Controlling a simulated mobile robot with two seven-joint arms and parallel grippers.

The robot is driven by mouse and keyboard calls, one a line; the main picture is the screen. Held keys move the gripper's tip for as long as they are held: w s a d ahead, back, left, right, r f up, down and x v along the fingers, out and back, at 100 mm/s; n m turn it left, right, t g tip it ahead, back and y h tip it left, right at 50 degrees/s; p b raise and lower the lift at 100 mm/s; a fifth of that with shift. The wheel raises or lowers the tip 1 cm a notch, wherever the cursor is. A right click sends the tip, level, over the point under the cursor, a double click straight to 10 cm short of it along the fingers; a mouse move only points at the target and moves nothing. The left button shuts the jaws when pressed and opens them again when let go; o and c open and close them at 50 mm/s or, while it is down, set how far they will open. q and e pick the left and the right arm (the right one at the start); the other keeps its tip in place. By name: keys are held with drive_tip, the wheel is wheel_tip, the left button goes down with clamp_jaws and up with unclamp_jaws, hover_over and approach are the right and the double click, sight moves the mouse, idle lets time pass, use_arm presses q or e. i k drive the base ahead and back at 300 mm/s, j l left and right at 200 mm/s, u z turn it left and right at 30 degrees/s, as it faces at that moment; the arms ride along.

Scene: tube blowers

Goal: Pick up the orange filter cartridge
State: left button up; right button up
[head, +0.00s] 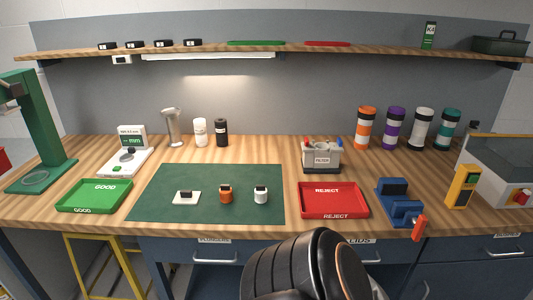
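On the green mat (170,208) a small orange cylinder (226,197) with a dark top stands upright, in line with two white pieces. A taller orange cylinder (365,128) with white and black bands stands upright at the back right of the bench, first in a row of several. No label shows which of the two is the filter cartridge. Neither gripper's fingers are in view. A dark, rounded part of my own arm (305,268) shows at the bottom centre, in front of the bench.
A white piece (187,197) and a white cylinder (261,195) flank the small orange one. A green GOOD tray (94,196) is left, a red REJECT tray (334,214) right, a grey FILTER box (321,160) behind it. A blue vise (395,205) stands further right.

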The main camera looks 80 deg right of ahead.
sight(225, 192)
drive_tip(key=z, duration=2.35)
